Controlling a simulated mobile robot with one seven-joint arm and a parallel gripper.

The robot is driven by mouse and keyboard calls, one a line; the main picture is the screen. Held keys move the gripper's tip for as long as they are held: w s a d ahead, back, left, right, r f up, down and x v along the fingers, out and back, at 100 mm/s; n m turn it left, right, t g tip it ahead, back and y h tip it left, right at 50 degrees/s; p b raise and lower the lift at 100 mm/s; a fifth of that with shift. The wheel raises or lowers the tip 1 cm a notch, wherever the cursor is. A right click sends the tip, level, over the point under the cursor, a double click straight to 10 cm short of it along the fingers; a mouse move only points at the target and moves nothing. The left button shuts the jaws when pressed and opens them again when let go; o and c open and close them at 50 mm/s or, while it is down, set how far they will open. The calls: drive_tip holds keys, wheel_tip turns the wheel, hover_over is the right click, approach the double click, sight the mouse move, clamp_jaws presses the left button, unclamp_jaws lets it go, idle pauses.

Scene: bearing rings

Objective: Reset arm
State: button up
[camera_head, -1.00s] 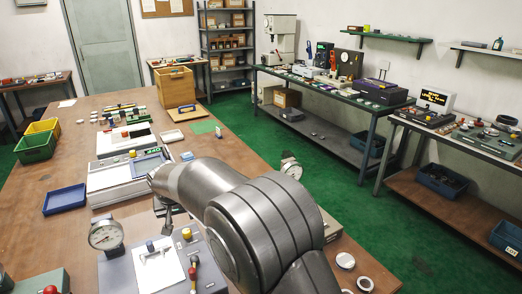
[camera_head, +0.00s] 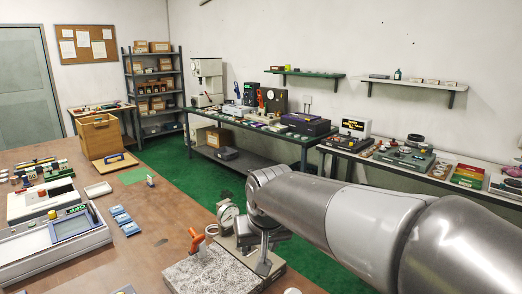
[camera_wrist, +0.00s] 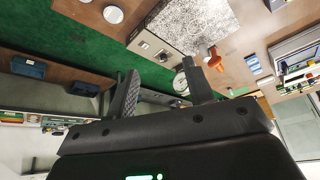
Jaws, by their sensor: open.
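My gripper (camera_wrist: 160,88) is open and empty in the wrist view, its two dark fingers apart. In the head view my arm reaches in from the right, and my gripper (camera_head: 264,258) hangs in front of or over the speckled plate (camera_head: 212,270) near the table's front right; I cannot tell whether they touch. The plate also shows in the wrist view (camera_wrist: 195,20), beyond the fingers. A dial gauge (camera_head: 228,214) stands behind the plate, partly beside my arm.
A grey instrument with a screen (camera_head: 50,240) and small blue packets (camera_head: 122,218) are on the wooden table (camera_head: 150,255). A wooden crate (camera_head: 99,136) stands at its far end. Green floor (camera_head: 185,165) lies between it and the side bench (camera_head: 255,132).

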drive_tip(key=s+d+f+m+h, duration=0.1)
drive_tip(key=s+d+f+m, duration=0.1)
drive_tip(key=s+d, duration=1.3)
drive_tip(key=shift+s+d+f+m+t, duration=0.2)
drive_tip(key=shift+s+f+m+t, duration=0.3)
drive_tip(key=shift+s, duration=0.7)
